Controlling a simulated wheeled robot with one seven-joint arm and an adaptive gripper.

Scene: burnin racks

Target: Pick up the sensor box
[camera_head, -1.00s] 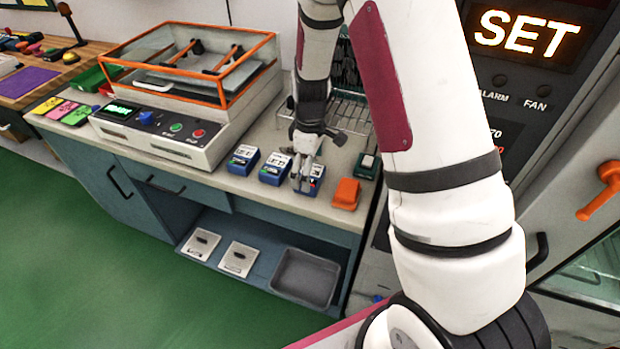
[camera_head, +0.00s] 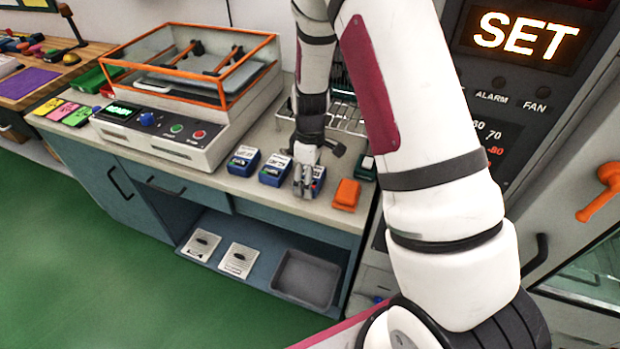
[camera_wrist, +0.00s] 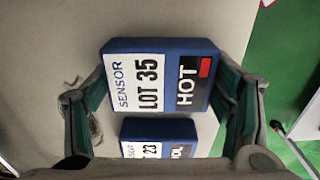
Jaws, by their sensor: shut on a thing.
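A blue sensor box with a white "SENSOR LOT 35" label and a black "HOT" panel with a red mark (camera_wrist: 160,82) fills the middle of the wrist view. My gripper (camera_wrist: 168,92) has one finger at each side of it and is shut on it. In the head view my gripper (camera_head: 304,190) points down at the counter's front part and covers much of this box (camera_head: 319,178). The box appears at counter level; I cannot tell whether it touches the top. A second blue box, ending in "23" (camera_wrist: 160,133), lies just below it in the wrist view, partly cut off.
Two similar blue boxes (camera_head: 243,161) (camera_head: 275,170) stand left of my gripper. An orange block (camera_head: 345,194) and a dark green box (camera_head: 364,168) are to its right. A wire rack (camera_head: 348,118) stands behind, and an orange-framed machine (camera_head: 160,138) at left.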

